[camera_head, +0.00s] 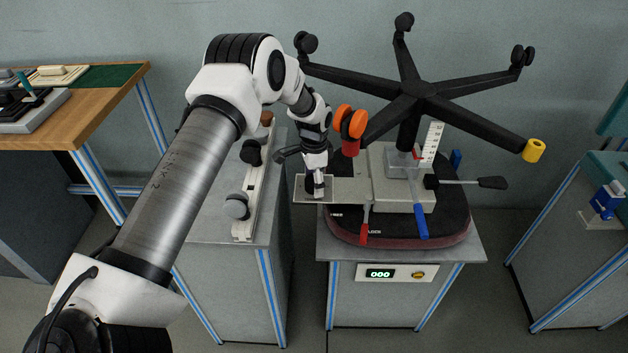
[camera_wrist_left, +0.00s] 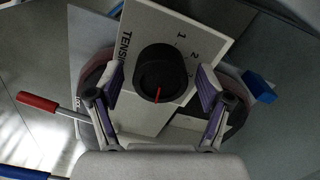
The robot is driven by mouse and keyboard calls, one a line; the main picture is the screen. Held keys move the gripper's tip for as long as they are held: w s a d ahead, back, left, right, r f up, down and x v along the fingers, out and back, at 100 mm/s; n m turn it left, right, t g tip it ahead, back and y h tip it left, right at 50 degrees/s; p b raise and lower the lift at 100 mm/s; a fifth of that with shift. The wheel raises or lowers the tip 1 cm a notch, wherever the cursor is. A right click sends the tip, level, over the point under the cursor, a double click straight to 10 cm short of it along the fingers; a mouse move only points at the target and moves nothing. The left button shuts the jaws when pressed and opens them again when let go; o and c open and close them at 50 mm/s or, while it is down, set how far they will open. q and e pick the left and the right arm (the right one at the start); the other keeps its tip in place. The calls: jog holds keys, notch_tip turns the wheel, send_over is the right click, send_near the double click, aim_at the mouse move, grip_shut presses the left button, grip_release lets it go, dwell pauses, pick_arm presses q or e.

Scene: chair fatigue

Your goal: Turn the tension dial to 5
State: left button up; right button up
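The tension dial (camera_wrist_left: 165,62) is a round black knob with a red pointer line, on a pale plate (camera_wrist_left: 217,25) marked TENSION with numbers; 1 and 2 are readable. The pointer aims toward the bottom of the left wrist view; the number it points at cannot be told. My left gripper (camera_wrist_left: 160,86) is open, its purple-padded fingers on either side of the dial with small gaps. In the head view, my left gripper (camera_head: 316,185) is over the left end of the plate (camera_head: 348,191) and hides the dial. My right gripper is not in view.
An upturned chair base (camera_head: 416,90) with casters stands on its seat (camera_head: 452,222) on a grey stand. Red (camera_head: 365,222) and blue (camera_head: 420,222) levers project in front. A display (camera_head: 380,273) reads 000. A rail with knobs (camera_head: 246,205) stands left.

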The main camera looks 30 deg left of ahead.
pick_arm(q)
jog(key=shift+r, duration=0.1)
notch_tip(320, 180, up, 12)
dwell(0.4)
jog(key=shift+f, duration=0.2)
